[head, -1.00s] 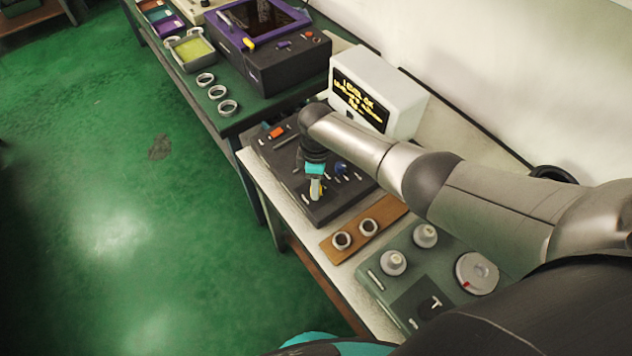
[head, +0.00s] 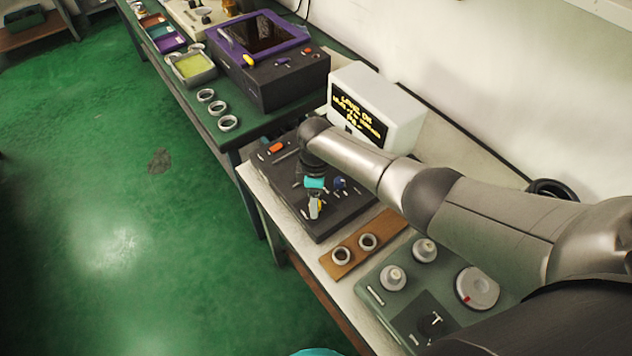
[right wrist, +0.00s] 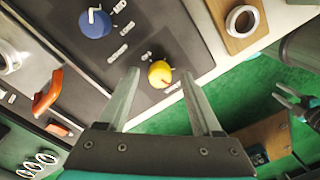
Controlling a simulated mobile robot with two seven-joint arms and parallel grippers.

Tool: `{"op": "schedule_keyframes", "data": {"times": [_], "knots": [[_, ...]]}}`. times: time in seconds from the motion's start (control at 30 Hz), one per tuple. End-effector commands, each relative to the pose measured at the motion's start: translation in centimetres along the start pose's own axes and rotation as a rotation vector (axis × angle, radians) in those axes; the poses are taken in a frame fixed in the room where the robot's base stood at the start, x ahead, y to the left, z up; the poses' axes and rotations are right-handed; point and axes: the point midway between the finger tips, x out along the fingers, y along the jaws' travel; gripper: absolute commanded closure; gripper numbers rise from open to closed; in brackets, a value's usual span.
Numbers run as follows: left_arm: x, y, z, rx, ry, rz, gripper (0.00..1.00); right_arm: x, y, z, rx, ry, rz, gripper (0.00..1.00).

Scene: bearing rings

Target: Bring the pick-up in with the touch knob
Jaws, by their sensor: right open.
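A small round yellow knob (right wrist: 160,73) sits on the dark control box (head: 343,213) on the near bench. My right gripper (head: 316,210) points down over this box. In the right wrist view its two fingers (right wrist: 166,85) are apart and empty, with the yellow knob between and just beyond their tips. I cannot tell whether either finger touches it. A blue knob (right wrist: 95,22) with a white pointer stands farther off on the box. A small pronged shape, likely my left gripper (right wrist: 290,101), shows over the floor.
A white display (head: 375,105) with yellow text stands behind the box. An orange handle (right wrist: 48,92) rises from the box. A wooden board (head: 366,242) with two rings and a green fixture (head: 400,297) lie nearer. Green floor is clear at left.

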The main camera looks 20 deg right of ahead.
Motion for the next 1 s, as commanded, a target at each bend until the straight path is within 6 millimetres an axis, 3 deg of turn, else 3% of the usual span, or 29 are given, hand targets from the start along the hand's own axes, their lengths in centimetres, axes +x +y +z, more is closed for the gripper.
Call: {"op": "schedule_keyframes", "data": {"times": [0.3, 0.7, 1.0], "knots": [[-1.9, 0.0, -0.2, 0.000, 0.000, 0.000, 0.55, -5.3, 0.1, 0.0, -0.001, 0.002, 0.004, 0.34], [-3.0, -0.1, -0.3, 0.000, 0.000, 0.000, 0.55, -13.0, 0.1, 0.0, 0.001, 0.001, 0.005, 0.34], [-3.1, -0.1, -0.3, 0.000, 0.000, 0.000, 0.55, -14.9, 0.1, 0.1, 0.001, 0.000, 0.002, 0.34]]}}
